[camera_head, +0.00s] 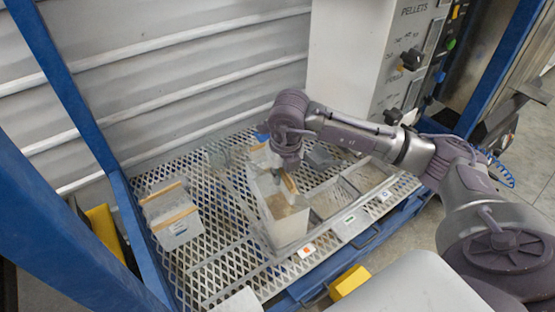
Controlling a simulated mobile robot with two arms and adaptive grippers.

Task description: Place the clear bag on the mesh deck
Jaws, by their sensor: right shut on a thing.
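The mesh deck (215,262) is a grey expanded-metal grid inside a blue frame. My right gripper (288,168) points down over the middle of the deck. It is shut on the top of a clear bag (289,228) with tan contents and an orange-brown strip near its top. The bag hangs upright below the jaws, near the front part of the deck. I cannot tell whether its bottom touches the mesh. The fingertips are partly hidden by the wrist. My left gripper is not in view.
More items crowd behind the gripper. Shallow trays (365,178) lie on the right. A control panel (390,55) stands behind, and a yellow block (349,281) sits at the front edge.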

